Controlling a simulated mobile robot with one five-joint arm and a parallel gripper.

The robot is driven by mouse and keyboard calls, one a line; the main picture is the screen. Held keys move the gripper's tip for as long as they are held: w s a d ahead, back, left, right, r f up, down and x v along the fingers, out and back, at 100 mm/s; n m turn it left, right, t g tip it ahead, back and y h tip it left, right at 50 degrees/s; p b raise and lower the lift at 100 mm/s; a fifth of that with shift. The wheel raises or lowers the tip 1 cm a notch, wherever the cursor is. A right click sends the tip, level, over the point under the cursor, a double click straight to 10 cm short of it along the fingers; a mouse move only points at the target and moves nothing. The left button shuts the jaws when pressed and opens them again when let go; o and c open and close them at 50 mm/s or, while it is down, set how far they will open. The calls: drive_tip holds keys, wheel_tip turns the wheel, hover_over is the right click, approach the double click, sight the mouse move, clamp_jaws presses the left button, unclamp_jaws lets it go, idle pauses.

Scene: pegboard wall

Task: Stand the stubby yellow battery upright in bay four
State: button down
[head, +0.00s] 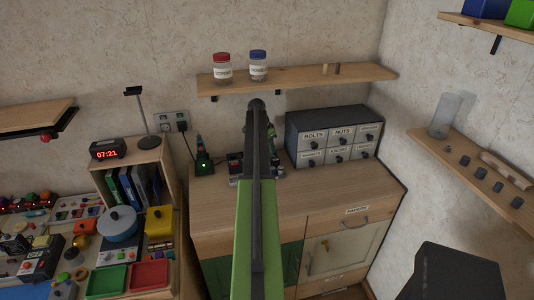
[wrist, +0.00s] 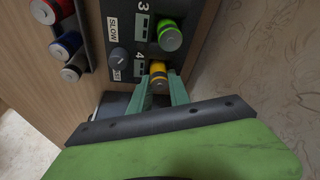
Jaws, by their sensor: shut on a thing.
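The stubby yellow battery (wrist: 158,70) is between the teal fingers of my gripper (wrist: 160,84) in the wrist view. My gripper is shut on it. The battery is beside the "4" label on the dark charger (wrist: 122,30), at bay four. I see it nearly end-on, and whether its foot rests on the bay floor is hidden. A green battery (wrist: 170,36) stands in bay three beside it. In the head view my arm covers most of the charger (head: 236,163) and the battery.
A holder left of the charger in the wrist view has a red battery (wrist: 60,9), a blue battery (wrist: 66,44) and a grey-ended one (wrist: 71,73). A charger knob (wrist: 118,60) is near bay four. A drawer cabinet (head: 335,137) stands right on the workbench (head: 215,205).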

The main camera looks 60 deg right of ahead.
drive_tip(key=shift+f, duration=0.2)
drive_tip(key=shift+a+f+b, duration=0.15)
drive_tip(key=shift+b, duration=0.3)
drive_tip(key=shift+s+a, duration=0.15)
drive_tip(key=shift+a, duration=0.05)
drive_tip(key=c, duration=1.2)
unclamp_jaws()
drive_tip(key=shift+c, duration=0.2)
drive_tip(key=p+v, duration=0.6)
drive_tip(key=v, duration=0.1)
drive_tip(key=shift+d+p, duration=0.15)
drive_tip(key=shift+p, duration=0.25)
drive_tip(key=w+a, duration=0.1)
drive_tip(key=a, duration=0.2)
drive_tip(key=w+a, duration=0.2)
drive_tip(key=a, duration=0.1)
drive_tip(key=w+a+f+b, duration=0.1)
drive_tip(key=w+a, duration=0.1)
drive_tip(key=shift+a+f, duration=0.1)
drive_tip(key=shift+a, duration=0.3)
drive_tip(key=shift+w+a, duration=0.3)
drive_tip(key=shift+a, duration=0.15)
